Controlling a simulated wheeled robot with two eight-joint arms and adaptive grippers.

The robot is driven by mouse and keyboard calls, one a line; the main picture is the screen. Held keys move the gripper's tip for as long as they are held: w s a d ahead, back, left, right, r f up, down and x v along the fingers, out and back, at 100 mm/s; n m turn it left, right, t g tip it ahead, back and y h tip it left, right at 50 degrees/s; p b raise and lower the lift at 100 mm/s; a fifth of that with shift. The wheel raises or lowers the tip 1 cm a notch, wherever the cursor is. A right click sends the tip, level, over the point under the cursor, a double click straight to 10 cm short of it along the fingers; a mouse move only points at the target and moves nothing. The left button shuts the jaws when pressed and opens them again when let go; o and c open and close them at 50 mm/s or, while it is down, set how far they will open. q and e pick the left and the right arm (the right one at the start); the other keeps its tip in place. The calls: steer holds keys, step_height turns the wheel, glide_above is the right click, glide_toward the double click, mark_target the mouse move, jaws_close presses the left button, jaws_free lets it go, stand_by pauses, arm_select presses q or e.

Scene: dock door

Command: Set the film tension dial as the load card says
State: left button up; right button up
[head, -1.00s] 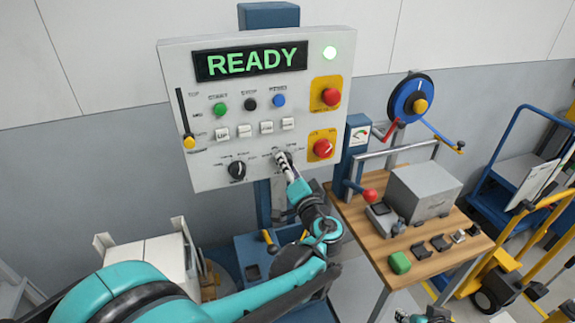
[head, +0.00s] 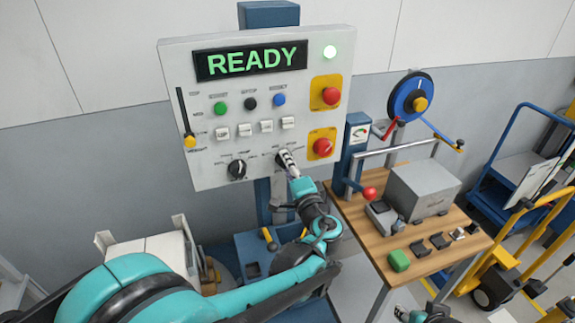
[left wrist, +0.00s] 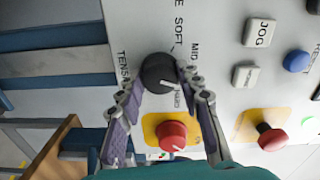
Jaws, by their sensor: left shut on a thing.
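The film tension dial is a round black knob (left wrist: 158,73) low on the grey control panel, with SOFT and MID printed beside it and another small word partly hidden. The left wrist view shows a white mark on its lower right, pointing toward that word, which I cannot read surely. My left gripper (left wrist: 163,82) is shut on the dial, a finger at either side. In the head view, the gripper (head: 287,160) hides most of the dial. A white sheet (head: 533,180), perhaps the load card, is at the right; its text is unreadable. My right gripper (head: 425,314) shows only partly, at the bottom edge.
A red knob (head: 322,147) on yellow is close by. A wooden table (head: 440,255) with a grey box stands right.

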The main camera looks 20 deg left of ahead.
arm_select(q)
steer(key=o, duration=1.2)
steer(key=shift+c, duration=0.2)
steer(key=shift+s, duration=0.1)
steer(key=v, duration=1.2)
